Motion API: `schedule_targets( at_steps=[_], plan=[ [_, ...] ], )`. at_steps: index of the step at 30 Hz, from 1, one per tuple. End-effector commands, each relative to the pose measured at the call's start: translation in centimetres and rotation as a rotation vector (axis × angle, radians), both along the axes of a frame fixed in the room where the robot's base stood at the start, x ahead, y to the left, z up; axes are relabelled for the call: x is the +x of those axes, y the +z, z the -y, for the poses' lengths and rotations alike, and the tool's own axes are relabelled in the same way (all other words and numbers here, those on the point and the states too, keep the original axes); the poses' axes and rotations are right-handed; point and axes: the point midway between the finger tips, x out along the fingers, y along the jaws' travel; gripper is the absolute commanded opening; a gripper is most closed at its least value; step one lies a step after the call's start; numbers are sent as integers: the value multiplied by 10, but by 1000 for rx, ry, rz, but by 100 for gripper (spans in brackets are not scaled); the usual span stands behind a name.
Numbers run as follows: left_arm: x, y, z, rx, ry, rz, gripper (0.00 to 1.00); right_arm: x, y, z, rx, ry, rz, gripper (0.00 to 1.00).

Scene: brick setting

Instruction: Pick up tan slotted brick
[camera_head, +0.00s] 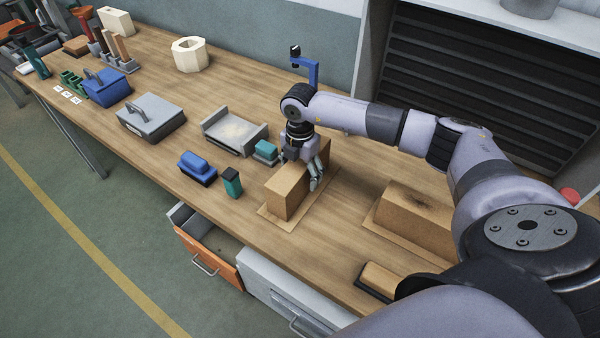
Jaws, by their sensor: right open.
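A tan block-shaped brick (284,199) stands on a thin tan board at the front middle of the bench. No slot can be made out on it from here. My right gripper (301,171) is open and pointing down over this brick. One finger shows along its right face and another shows at its far left side. Whether the fingers touch the brick cannot be told. The gripper hides part of the brick's top. My left gripper is not in view.
A grey tray (235,133), a blue brush-like block (197,168) and a dark green block (232,183) stand left of the gripper. A grey lidded box (151,118) and cream octagonal ring (189,54) are farther off. An orange drawer (209,262) sticks out below the bench edge.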

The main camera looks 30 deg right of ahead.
Motion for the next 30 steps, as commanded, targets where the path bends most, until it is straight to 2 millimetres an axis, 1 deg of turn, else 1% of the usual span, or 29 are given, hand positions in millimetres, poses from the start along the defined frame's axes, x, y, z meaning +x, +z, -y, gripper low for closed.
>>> schedule_targets(
  at_steps=[5, 30],
  plan=[
    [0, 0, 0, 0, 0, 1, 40, 0, 0, 0, 0, 0, 1, 71],
    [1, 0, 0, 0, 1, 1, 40, 1, 0, 0, 1, -1, 2, 15]
  ],
)
